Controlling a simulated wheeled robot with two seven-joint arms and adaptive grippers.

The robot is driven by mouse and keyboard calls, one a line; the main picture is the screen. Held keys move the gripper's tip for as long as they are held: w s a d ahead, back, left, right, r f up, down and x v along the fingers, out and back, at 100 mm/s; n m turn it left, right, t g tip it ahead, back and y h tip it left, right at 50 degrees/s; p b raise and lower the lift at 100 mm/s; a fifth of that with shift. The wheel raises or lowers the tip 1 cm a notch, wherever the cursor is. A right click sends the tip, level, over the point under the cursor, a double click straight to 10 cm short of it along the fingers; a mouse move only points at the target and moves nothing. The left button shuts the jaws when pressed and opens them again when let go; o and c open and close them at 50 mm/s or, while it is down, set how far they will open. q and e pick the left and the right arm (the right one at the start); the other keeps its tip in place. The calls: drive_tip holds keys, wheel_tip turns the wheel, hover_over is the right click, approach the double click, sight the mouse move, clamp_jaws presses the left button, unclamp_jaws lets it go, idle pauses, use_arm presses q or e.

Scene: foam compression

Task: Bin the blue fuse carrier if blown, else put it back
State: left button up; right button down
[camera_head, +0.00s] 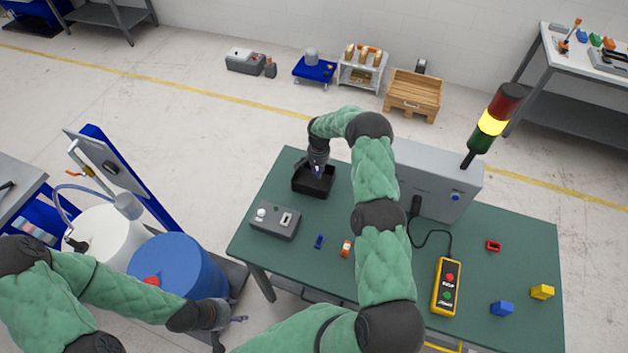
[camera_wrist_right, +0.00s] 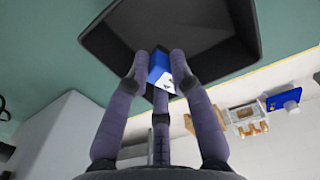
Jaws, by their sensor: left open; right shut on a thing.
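My right gripper (camera_head: 318,172) is over the black bin (camera_head: 299,183) on the green table. In the right wrist view its fingers (camera_wrist_right: 162,64) are shut on a blue piece with a white, dark-marked face, the blue fuse carrier (camera_wrist_right: 157,65). The carrier is in front of the bin's dark inside (camera_wrist_right: 215,45); I cannot tell whether it touches the bin. In the head view the carrier is mostly hidden by the fingers. My left gripper (camera_head: 238,319) is open and empty, low beside the blue drum, off the table.
A grey box with a white knob (camera_head: 275,220), a small blue piece (camera_head: 319,241) and an orange-white piece (camera_head: 346,249) lie near the bin. A grey cabinet (camera_head: 440,180), yellow pendant (camera_head: 446,287), and red (camera_head: 493,246), blue (camera_head: 502,308) and yellow (camera_head: 543,291) pieces are further right.

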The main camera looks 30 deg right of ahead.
drive_tip(key=c, duration=1)
unclamp_jaws()
wheel_tip(320, 180, up, 12)
